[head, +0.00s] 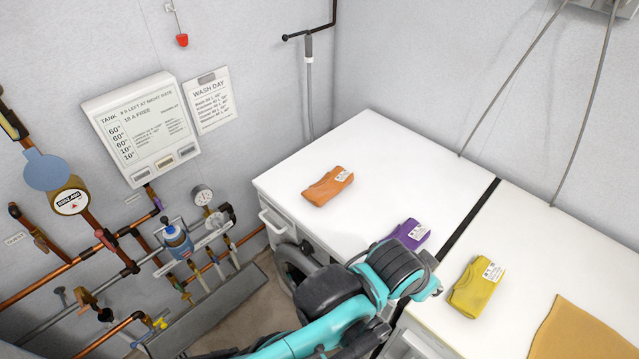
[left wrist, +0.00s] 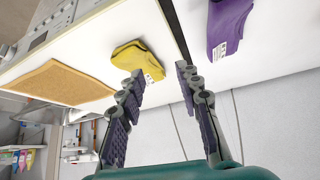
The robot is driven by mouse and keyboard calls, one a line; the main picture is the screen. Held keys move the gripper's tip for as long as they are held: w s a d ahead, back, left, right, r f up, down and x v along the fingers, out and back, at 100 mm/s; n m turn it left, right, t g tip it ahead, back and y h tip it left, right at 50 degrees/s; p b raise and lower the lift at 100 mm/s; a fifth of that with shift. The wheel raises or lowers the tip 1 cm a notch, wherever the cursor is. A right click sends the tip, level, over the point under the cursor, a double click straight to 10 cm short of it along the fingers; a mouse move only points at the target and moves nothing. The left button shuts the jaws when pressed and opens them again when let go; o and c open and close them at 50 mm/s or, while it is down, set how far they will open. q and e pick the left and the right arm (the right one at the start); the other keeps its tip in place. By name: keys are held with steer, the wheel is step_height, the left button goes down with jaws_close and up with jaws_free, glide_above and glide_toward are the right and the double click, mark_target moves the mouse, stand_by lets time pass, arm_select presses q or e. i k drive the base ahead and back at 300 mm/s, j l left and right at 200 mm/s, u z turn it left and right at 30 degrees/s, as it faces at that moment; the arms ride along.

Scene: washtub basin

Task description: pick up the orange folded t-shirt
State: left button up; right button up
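The orange folded t-shirt (head: 325,188) lies on the white top of the left machine in the head view, with a white tag on its upper right corner. It does not show in the left wrist view. My left gripper (left wrist: 158,78) is open and empty in the left wrist view, its two fingers wide apart. In the head view my teal left arm reaches in from the bottom to the right of the orange t-shirt, apart from it; its fingers cannot be made out there. My right gripper is in neither view.
A purple folded garment (head: 409,233) lies near the left machine's front right corner, close to my arm. A yellow one (head: 474,290) and a tan mat (head: 575,332) lie on the right machine. Pipes and valves (head: 174,240) line the left wall. The left machine top (head: 400,160) is mostly clear.

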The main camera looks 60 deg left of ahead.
mark_target(333, 182)
steer(key=u, duration=1.9)
steer(key=z, duration=0.95)
steer(key=i+j+z, duration=0.1)
steer(key=j+z, duration=0.25)
steer(key=j, duration=0.15)
steer(key=j+z, duration=0.3)
steer(key=j, duration=0.2)
steer(key=j+z, duration=0.35)
steer(key=j, duration=0.4)
steer(key=k, duration=0.05)
